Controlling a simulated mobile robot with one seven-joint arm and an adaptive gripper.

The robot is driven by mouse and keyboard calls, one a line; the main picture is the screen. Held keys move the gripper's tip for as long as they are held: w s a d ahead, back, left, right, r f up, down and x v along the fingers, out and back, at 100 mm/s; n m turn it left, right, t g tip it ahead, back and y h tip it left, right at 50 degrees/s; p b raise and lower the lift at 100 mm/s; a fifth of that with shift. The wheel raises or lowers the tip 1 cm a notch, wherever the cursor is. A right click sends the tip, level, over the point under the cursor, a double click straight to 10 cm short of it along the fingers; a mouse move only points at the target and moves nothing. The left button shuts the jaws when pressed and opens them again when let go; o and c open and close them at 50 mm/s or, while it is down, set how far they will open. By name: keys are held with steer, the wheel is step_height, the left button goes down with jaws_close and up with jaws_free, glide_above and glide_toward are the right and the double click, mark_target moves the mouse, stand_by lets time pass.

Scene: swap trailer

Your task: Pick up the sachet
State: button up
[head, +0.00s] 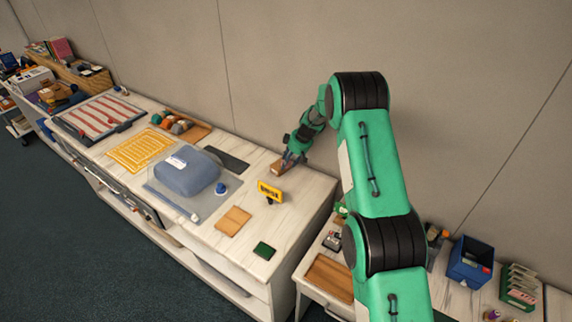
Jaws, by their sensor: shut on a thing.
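My gripper (289,161) is at the back of the white wooden counter, near the wall. It is shut on a small tan-brown thing (277,168) at its fingertips. This thing is low over the counter top, and I cannot tell whether it touches it. It is too small in the head view to tell for certain whether it is the sachet. A small white piece with a dark mark (177,161) lies on top of a blue-grey cushion (187,173) to the left.
A yellow sign (269,191) stands just in front of my gripper. A dark flat pad (227,158) lies to its left. A tan square (233,221) and a dark green square (264,251) lie nearer the front edge. A blue bin (470,262) stands at the right.

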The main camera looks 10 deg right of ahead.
steer(key=shift+c, duration=0.9)
steer(key=shift+r, duration=0.25)
steer(key=shift+c, duration=0.7)
steer(key=shift+r, duration=0.55)
step_height(320, 180, up, 2)
steer(key=shift+r, duration=0.1)
steer(key=s, duration=1)
steer(key=s+r, duration=0.1)
steer(key=s, duration=0.5)
steer(key=shift+a+b, duration=0.1)
steer(key=shift+b, duration=0.3)
steer(key=shift+r, duration=0.1)
steer(key=shift+s+d+f+m, duration=0.2)
steer(key=shift+s+f+m, duration=0.25)
steer(key=shift+s, duration=0.2)
steer(key=s+d+f+m+h+b, duration=0.1)
steer(key=s+f+m, duration=0.1)
steer(key=s, duration=0.2)
steer(key=s+d+f+m+h+b, duration=0.1)
steer(key=s+d+f+m, duration=0.1)
steer(key=s, duration=0.3)
steer(key=s+d+f+m+t+h+b, duration=0.1)
steer(key=s+d+f+m, duration=0.1)
steer(key=s+f+m, duration=0.1)
steer(key=shift+s+d+f+m, duration=0.15)
steer(key=shift+s+m, duration=0.4)
steer(key=shift+s, duration=0.5)
steer(key=shift+c, duration=0.2)
